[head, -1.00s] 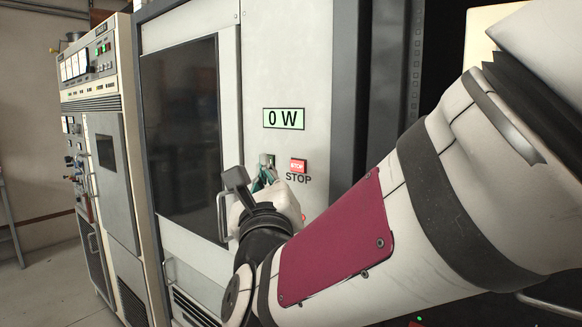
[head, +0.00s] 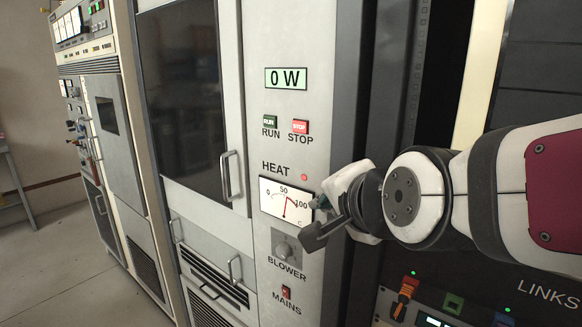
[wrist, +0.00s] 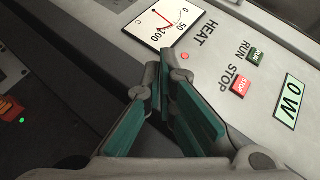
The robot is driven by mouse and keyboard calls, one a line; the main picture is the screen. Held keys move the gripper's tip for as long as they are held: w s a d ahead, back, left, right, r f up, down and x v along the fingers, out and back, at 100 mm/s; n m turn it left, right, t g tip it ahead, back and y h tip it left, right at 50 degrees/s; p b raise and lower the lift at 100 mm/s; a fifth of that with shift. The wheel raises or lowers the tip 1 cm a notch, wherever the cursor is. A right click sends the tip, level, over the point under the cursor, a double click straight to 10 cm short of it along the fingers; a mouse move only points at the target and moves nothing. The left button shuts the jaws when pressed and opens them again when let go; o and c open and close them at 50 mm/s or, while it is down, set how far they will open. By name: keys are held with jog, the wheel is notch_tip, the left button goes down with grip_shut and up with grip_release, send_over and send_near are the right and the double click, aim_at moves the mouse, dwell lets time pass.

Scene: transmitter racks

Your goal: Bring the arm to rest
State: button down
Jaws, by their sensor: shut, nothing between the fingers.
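My arm reaches in from the right in the head view. My gripper (head: 317,203) is in front of the right edge of the transmitter panel, beside the HEAT meter (head: 286,203), and overlaps the meter's right edge in the picture. In the wrist view my gripper (wrist: 160,70) shows its teal-padded fingers with the tips together and nothing between them. The HEAT meter also shows in the wrist view (wrist: 160,22), past the fingertips. I cannot tell whether the gripper touches the panel.
The panel carries a green RUN button (head: 270,122), a red STOP button (head: 300,126), a display reading 0 W (head: 286,78), a BLOWER knob (head: 286,247) and a MAINS switch (head: 286,292). A door handle (head: 230,176) sticks out at left. A LINKS panel (head: 540,290) is at lower right.

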jog(key=s+d+f+n+g+h, duration=0.1)
jog(key=s+d+f+n+g, duration=0.2)
jog(key=s+d, duration=0.4)
jog(key=s+d+f+n+g+h, duration=0.2)
jog(key=s+d+f+n+g, duration=0.2)
jog(key=s, duration=0.9)
jog(key=d+n, duration=0.2)
jog(key=n, duration=0.1)
jog(key=shift+d+f+g+p, duration=0.15)
jog(key=shift+d+g+p, duration=0.2)
jog(key=shift+g+p, duration=0.05)
